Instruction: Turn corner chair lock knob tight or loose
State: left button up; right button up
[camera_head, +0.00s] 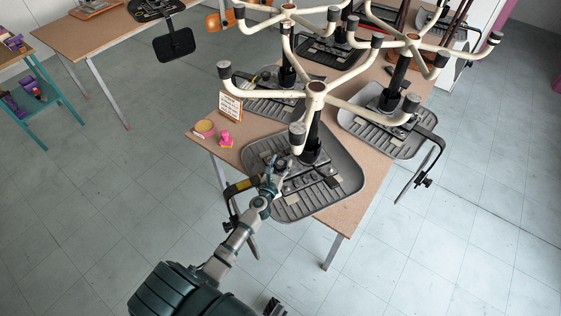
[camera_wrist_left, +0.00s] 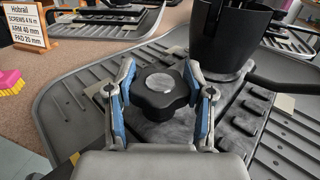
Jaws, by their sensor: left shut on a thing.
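The lock knob (camera_wrist_left: 160,95) is black and lobed with a pale round cap. It sits on the grey underside of the corner chair seat (camera_head: 345,182), which lies upside down on the table with its legs up. My left gripper (camera_head: 279,167) reaches onto this seat near the chair's black column (camera_head: 312,135). In the left wrist view my left gripper (camera_wrist_left: 160,88) has one blue-sided finger on each side of the knob and is shut on it. In the head view the gripper hides most of the knob. My right gripper is not clearly seen.
More upturned chairs, one with a grey seat (camera_head: 372,135), crowd the table (camera_head: 345,220). Cream legs (camera_head: 316,90) with dark feet spread above. A clamp (camera_head: 236,190) grips the near left seat edge. A sign (camera_head: 230,106) and a pink object (camera_head: 225,140) stand left.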

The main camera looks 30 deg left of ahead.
pick_arm(q)
jog(key=shift+m+h, duration=1)
jog(key=shift+h, duration=0.9)
jog(key=o, duration=1.2)
jog(key=s, duration=1.2)
jog(key=shift+f, duration=0.1)
